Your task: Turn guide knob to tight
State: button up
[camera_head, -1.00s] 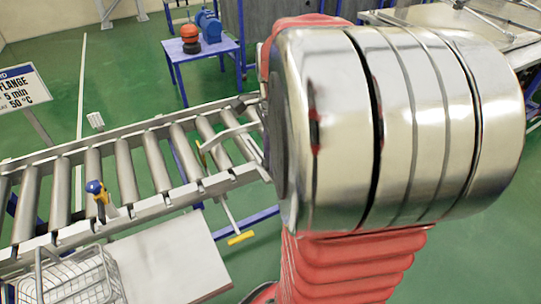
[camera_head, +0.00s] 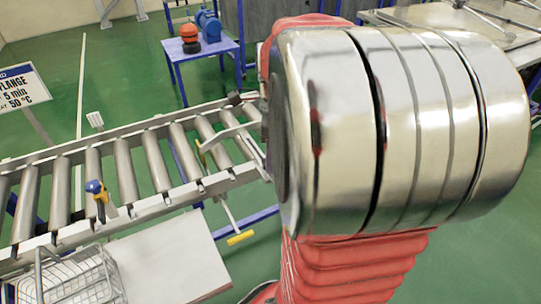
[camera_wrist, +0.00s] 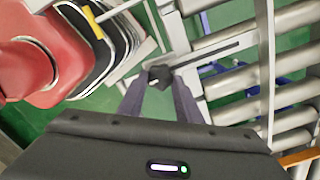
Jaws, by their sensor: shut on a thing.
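The guide knob (camera_wrist: 160,76) is a small black knob with a pale mark, at the upper middle of the wrist view. It sits by a grey metal bar and bracket beside the roller conveyor. My gripper (camera_wrist: 159,84) reaches up from below in the wrist view, its two dark fingers on either side of the knob and shut on it. The knob's contact faces are partly hidden by the fingertips. In the head view my arm's large metal link covers the right side, and neither gripper nor knob can be made out there.
The roller conveyor (camera_head: 60,240) runs across the left of the head view, with a blue-and-yellow fitting (camera_head: 97,190) on its near rail. A wire basket (camera_head: 85,280) and a pale tabletop (camera_head: 175,262) lie in front. A blue table (camera_head: 200,46) stands behind.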

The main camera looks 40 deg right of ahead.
jog(key=o, duration=1)
jog(key=shift+o, duration=0.2)
notch_tip(320, 180, up, 14)
jog(key=shift+d, duration=0.25)
jog(key=shift+f, duration=0.15)
